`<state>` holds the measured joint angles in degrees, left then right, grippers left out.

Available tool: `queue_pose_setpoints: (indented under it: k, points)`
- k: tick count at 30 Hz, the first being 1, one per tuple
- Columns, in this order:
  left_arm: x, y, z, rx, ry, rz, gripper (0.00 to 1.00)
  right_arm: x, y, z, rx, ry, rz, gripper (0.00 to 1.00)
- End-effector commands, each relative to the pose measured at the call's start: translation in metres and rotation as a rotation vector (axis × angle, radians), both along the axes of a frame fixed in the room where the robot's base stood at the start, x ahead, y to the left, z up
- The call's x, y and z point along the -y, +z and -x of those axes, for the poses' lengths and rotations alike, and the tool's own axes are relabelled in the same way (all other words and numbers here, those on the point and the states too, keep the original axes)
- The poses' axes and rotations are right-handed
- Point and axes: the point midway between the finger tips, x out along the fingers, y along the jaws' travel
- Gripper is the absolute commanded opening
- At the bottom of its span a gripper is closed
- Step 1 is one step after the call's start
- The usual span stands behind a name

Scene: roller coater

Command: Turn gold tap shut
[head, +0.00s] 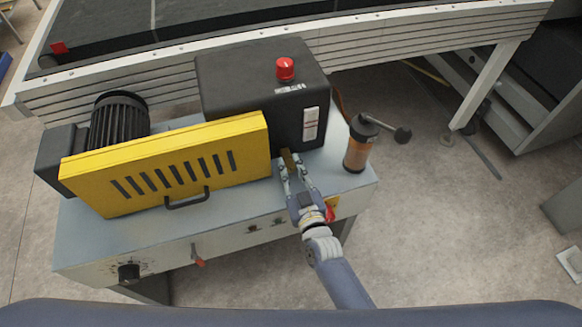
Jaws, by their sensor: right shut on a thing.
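The gold tap (287,161) is a small brass-coloured piece at the front of the black box, just right of the yellow guard. My right gripper (289,165) reaches it from the front, with its two fingers closed around the gold piece. The fingers hide most of the tap, so its turn angle cannot be told. My left gripper is not in view.
The grey machine top (150,232) carries a yellow slotted guard (235,150), a black box (230,80) with a red button (285,68), and a cylinder with an amber body (357,152) close right of my gripper. A conveyor (230,25) runs behind.

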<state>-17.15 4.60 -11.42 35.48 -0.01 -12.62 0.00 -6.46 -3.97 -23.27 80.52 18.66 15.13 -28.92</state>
Motion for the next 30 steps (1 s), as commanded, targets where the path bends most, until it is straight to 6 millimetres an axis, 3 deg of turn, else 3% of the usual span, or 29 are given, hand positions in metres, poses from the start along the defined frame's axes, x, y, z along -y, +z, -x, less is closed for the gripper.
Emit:
queue_pose_setpoints:
  k: [9,21,22,24,30]
  points:
    - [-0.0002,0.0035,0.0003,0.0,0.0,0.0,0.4,0.0002,0.0006,-0.0003,-0.086,0.0,-0.269,0.0]
    - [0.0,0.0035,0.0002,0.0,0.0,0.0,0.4,0.0001,0.0008,-0.0004,-0.098,0.0,-0.309,0.0]
    - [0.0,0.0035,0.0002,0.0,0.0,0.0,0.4,0.0,0.0008,-0.0003,-0.098,0.0,-0.309,0.26]
    - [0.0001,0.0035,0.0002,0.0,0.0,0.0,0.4,0.0001,0.0008,-0.0004,-0.098,0.0,-0.309,0.42]
    - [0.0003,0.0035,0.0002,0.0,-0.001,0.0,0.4,0.0001,0.0006,-0.0003,-0.099,0.0,-0.308,0.43]
